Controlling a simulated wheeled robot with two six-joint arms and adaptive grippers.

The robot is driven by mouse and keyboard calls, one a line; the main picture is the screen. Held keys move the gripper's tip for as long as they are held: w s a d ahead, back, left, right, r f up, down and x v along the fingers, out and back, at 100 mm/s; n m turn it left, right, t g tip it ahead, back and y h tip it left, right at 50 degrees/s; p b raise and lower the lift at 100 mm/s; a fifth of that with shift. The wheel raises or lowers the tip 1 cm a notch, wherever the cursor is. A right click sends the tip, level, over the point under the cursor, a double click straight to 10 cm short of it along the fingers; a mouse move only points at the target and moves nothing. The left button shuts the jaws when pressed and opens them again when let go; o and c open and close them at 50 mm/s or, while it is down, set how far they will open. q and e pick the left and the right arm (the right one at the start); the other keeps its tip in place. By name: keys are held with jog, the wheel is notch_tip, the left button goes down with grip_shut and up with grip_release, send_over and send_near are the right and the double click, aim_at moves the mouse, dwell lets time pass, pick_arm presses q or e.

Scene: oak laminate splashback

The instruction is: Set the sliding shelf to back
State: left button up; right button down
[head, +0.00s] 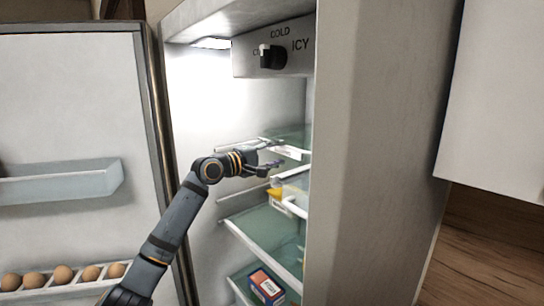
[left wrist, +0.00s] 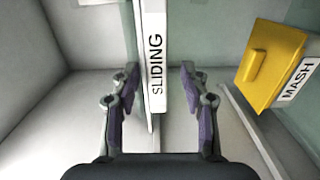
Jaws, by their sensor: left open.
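The sliding shelf (head: 291,152) is a glass panel with a white front edge, in the upper part of the open fridge. In the left wrist view its white edge strip (left wrist: 156,60) bears the word SLIDING and runs between my fingers, closer to the left one. My left gripper (head: 272,167) is open at the shelf's front edge; in the wrist view its two fingers (left wrist: 159,74) are spread on either side of the strip. I cannot tell whether either finger touches it. The shelf's rear part is hidden by the fridge's right wall. My right gripper is not in view.
A yellow-lidded container (head: 275,193), labelled MASH in the wrist view (left wrist: 271,65), stands close by. A lower glass shelf (head: 262,232) lies below, with a blue-and-red box (head: 267,287) further down. The open door (head: 80,110) with eggs (head: 63,274) is at left.

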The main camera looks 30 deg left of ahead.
pick_arm(q)
jog(key=v, duration=0.3)
jog(key=shift+s+a+f, duration=0.1)
jog(key=shift+s+a, duration=0.15)
jog(key=shift+s+d, duration=0.1)
jog(key=shift+s, duration=0.1)
